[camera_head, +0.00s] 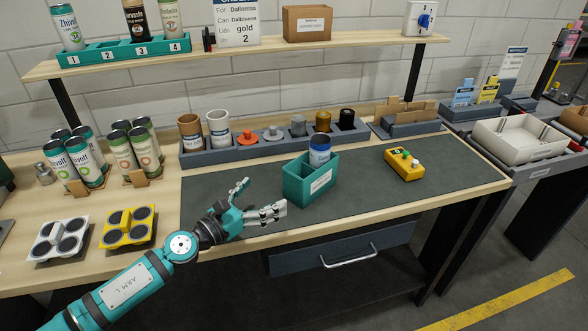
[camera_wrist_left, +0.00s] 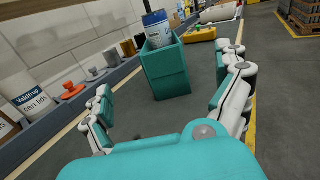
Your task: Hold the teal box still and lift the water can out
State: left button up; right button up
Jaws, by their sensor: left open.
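The teal box (camera_head: 298,191) stands on the dark mat (camera_head: 356,193) near the front edge of the workbench. A blue and white can (camera_head: 319,151), likely the water can, stands in it with its upper part above the rim. In the left wrist view the teal box (camera_wrist_left: 168,83) and the can (camera_wrist_left: 157,29) are straight ahead. My left gripper (camera_head: 265,197) is open and empty, just left of the box and apart from it. Its fingers (camera_wrist_left: 170,98) spread to either side of the box in the wrist view. My right gripper does not show.
A yellow button box (camera_head: 404,164) sits on the mat right of the teal box. A grey tray (camera_head: 262,150) with cups, lids and rollers runs behind the mat. Cans in holders (camera_head: 135,177) and lid trays (camera_head: 128,228) stand left. A shelf (camera_head: 240,52) hangs above.

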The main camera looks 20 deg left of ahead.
aim_at(292, 176)
pick_arm(q)
jog(key=p+x, duration=0.1)
jog(key=x, duration=1.1)
jog(key=shift+w+d+f, duration=0.1)
jog(key=shift+w+d, duration=0.05)
jog(key=shift+w, duration=0.15)
jog(key=shift+w+d, duration=0.15)
jog(key=shift+w, duration=0.25)
jog(key=c, duration=1.1)
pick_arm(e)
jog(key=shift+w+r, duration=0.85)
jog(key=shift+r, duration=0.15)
pick_arm(q)
jog(key=shift+c, duration=0.2)
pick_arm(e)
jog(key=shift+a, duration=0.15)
